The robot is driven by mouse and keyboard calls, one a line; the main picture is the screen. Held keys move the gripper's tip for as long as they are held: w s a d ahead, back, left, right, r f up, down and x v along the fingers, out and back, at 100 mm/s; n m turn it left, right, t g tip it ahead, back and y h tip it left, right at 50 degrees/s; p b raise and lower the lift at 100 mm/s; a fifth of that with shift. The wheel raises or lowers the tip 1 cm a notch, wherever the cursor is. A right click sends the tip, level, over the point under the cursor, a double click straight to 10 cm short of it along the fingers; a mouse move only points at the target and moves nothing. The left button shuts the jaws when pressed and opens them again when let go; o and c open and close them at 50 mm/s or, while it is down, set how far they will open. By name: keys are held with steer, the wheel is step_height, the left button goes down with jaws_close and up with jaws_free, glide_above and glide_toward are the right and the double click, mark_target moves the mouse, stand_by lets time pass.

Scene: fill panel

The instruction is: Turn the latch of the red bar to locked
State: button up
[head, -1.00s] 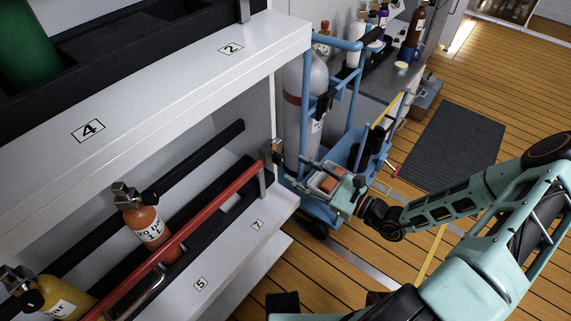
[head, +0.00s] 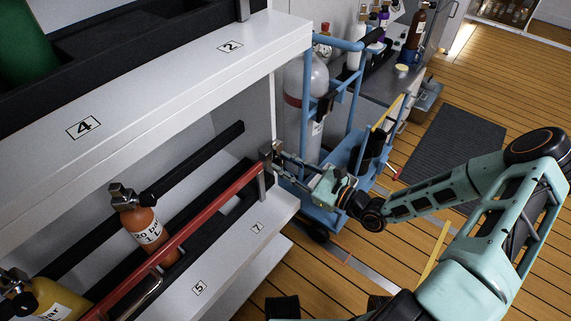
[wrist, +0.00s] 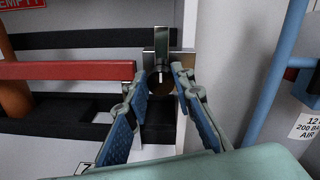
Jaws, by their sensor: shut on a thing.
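The red bar (head: 200,223) runs along the front of the lower shelf. It also shows in the wrist view (wrist: 70,70), ending just left of the latch. The latch (wrist: 161,38) is a metal piece at the bar's right end, with an upright part above a dark round part bearing a pale mark. In the head view the latch (head: 266,149) is small and partly covered. My gripper (wrist: 160,76) is shut on the latch, with one blue-padded finger on each side. My gripper (head: 279,158) hides part of the latch in the head view.
An orange cylinder (head: 146,232) and a yellow cylinder (head: 55,300) stand behind the bar. A blue trolley (head: 340,165) with a grey cylinder (head: 303,110) is close to the right of my gripper. The wooden floor (head: 480,230) is open at right.

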jaws_close()
steer(key=shift+n+p, duration=0.35)
steer(key=shift+n, duration=0.05)
steer(key=n+p, duration=0.2)
steer(key=shift+r+n, duration=0.15)
steer(key=shift+n, duration=0.15)
steer(key=n+p, duration=0.3)
steer(key=n, duration=0.2)
steer(key=shift+s, duration=0.1)
steer(key=n, duration=0.2)
steer(key=n+p, duration=0.2)
steer(key=n, duration=0.1)
steer(key=shift+a+f+n+h, duration=0.1)
steer(key=shift+f+n+h, duration=0.15)
steer(key=shift+n+h, duration=0.05)
steer(key=shift+f+n+p, duration=0.1)
steer(key=shift+n+p, duration=0.75)
steer(key=shift+n, duration=0.85)
